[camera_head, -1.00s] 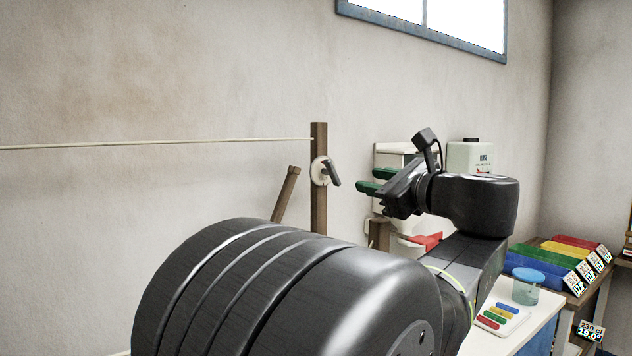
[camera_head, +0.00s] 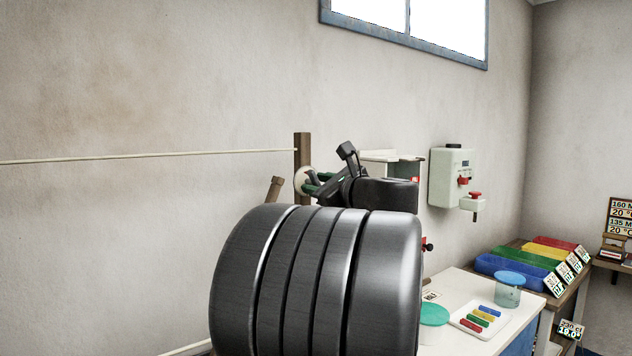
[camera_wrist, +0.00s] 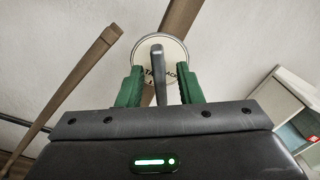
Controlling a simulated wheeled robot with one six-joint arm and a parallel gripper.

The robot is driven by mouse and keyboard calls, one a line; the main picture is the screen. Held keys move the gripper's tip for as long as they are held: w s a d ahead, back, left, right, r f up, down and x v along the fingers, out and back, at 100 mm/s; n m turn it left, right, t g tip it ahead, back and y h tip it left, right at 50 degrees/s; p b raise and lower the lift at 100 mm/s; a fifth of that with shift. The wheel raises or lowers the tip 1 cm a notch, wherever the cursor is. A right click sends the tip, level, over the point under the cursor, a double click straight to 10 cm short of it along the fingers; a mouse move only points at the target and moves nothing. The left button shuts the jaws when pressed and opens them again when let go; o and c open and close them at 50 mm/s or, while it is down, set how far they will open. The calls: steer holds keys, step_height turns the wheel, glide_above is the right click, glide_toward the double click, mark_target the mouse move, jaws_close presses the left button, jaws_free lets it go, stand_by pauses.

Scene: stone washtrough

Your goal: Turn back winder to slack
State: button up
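The winder is a pale round disc (camera_wrist: 176,54) with a grey handle (camera_wrist: 158,72) on a wooden post (camera_head: 303,145). Dark lettering on the disc is partly covered. In the wrist view my gripper (camera_wrist: 160,78) is open, its green fingers on either side of the handle with a gap at each side. In the head view my gripper (camera_head: 313,184) is in front of the post and covers most of the disc (camera_head: 299,181). A pale line (camera_head: 150,156) runs left from the post and looks straight.
A slanted wooden piece (camera_head: 275,188) stands left of the post. A white-topped table (camera_head: 465,345) with a coloured-bar tray (camera_head: 480,320) and a blue-lidded jar (camera_head: 509,290) is at the right. A pale wall unit (camera_head: 452,175) hangs behind. My arm hides the lower middle.

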steer(key=shift+w+a, duration=0.35)
steer(key=shift+w, duration=0.05)
jaws_close()
steer(key=shift+m, duration=0.3)
